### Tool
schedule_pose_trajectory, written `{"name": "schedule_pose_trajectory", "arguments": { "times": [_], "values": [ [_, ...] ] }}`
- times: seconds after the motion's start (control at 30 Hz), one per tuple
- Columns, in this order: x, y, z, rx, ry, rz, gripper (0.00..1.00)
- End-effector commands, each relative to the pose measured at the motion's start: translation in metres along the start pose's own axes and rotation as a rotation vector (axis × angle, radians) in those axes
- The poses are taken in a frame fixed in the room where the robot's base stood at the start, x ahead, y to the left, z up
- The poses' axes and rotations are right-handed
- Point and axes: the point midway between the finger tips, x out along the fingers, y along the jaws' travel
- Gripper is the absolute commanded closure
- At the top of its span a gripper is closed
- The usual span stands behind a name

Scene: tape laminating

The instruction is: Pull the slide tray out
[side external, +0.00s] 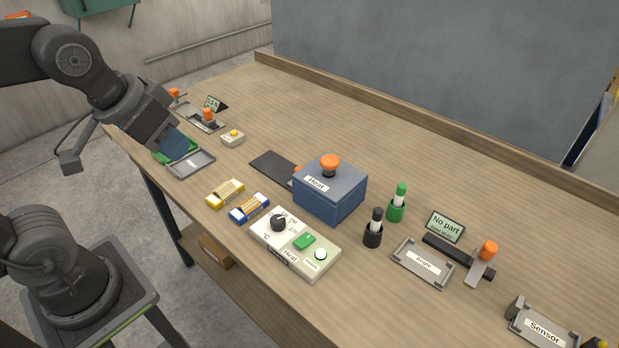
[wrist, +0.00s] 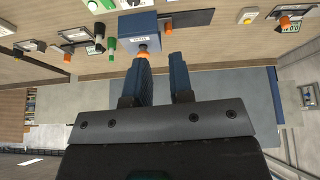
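The blue box labelled Heat (side external: 330,190) stands mid-table with an orange knob on top. A dark flat slide plate (side external: 272,165) extends from its left side. A small orange knob (side external: 298,170) sits where the plate meets the box, partly hidden by the box. In the wrist view, which is upside down, the Heat box (wrist: 138,30) and the dark plate (wrist: 190,18) lie beyond the fingers. My gripper (side external: 180,147) is over the table's left end, well away from the plate. In the wrist view its two blue fingers (wrist: 160,62) are apart with nothing between them.
Yellow and blue boxes (side external: 249,208) and a control panel (side external: 294,243) sit near the front edge. Black (side external: 373,237) and green (side external: 396,210) pens stand right of the Heat box.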

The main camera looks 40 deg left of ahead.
Motion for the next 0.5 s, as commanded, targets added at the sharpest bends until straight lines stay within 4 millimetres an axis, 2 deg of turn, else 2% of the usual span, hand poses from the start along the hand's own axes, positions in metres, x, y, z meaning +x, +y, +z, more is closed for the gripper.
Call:
{"name": "schedule_pose_trajectory", "arguments": {
  "times": [0.03, 0.17, 0.27, 0.5],
  "values": [
    [0.001, 0.000, -0.013, -0.036, -0.029, 0.003, 0.74],
    [0.006, 0.001, -0.054, -0.158, -0.121, 0.012, 0.63],
    [0.016, 0.000, -0.086, -0.260, -0.196, 0.016, 0.63],
    [0.062, -0.007, -0.156, -0.496, -0.377, 0.012, 0.63]
  ]
}}
